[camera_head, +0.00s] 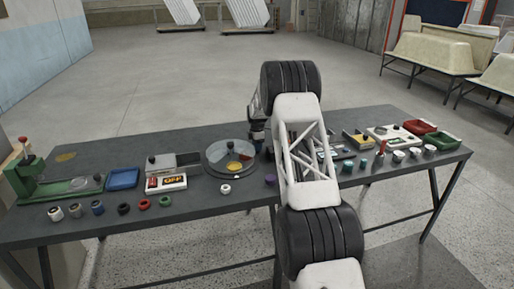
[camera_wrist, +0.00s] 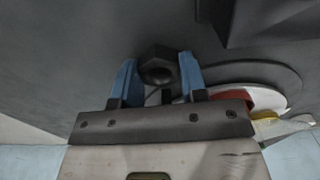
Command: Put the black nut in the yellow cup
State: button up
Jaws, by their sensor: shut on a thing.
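My gripper (camera_wrist: 158,72) is shut on the black nut (camera_wrist: 158,66), a dark hexagonal piece held between its two blue fingers in the wrist view. In the head view my gripper (camera_head: 257,140) is near the back middle of the table, partly behind my arm, and the nut cannot be made out there. I cannot pick out a yellow cup for certain. A yellow patch (camera_head: 235,166) shows on the round dish (camera_head: 212,170), just left of my gripper; a yellow piece (camera_wrist: 265,115) also shows at the right in the wrist view.
The dark table (camera_head: 110,225) carries a green device (camera_head: 60,188), a blue tray (camera_head: 123,180) and several small pots along its front. Red (camera_head: 420,127) and green (camera_head: 440,141) trays stand at the right end. My arm hides part of the table's middle.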

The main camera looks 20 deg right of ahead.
notch_tip(320, 180, up, 10)
dwell(0.6)
jog(key=shift+f, duration=0.1)
dwell(0.4)
jog(key=s+a+r+m, duration=0.7)
jog(key=s+r+m, duration=0.1)
jog(key=s, duration=0.3)
jog(key=s+a+r+m, duration=0.7)
jog(key=s+m, duration=0.3)
jog(key=s, duration=0.2)
jog(key=shift+s+a+r, duration=0.3)
jog(key=shift+a+r, duration=0.1)
jog(key=shift+a, duration=0.1)
jog(key=s+f+n, duration=0.2)
jog(key=s+f, duration=0.1)
jog(key=f, duration=0.5)
jog(key=s+f+n, duration=0.2)
jog(key=s+f, duration=0.2)
jog(key=f, duration=0.5)
jog(key=shift+f+n, duration=0.2)
jog(key=shift+n, duration=0.1)
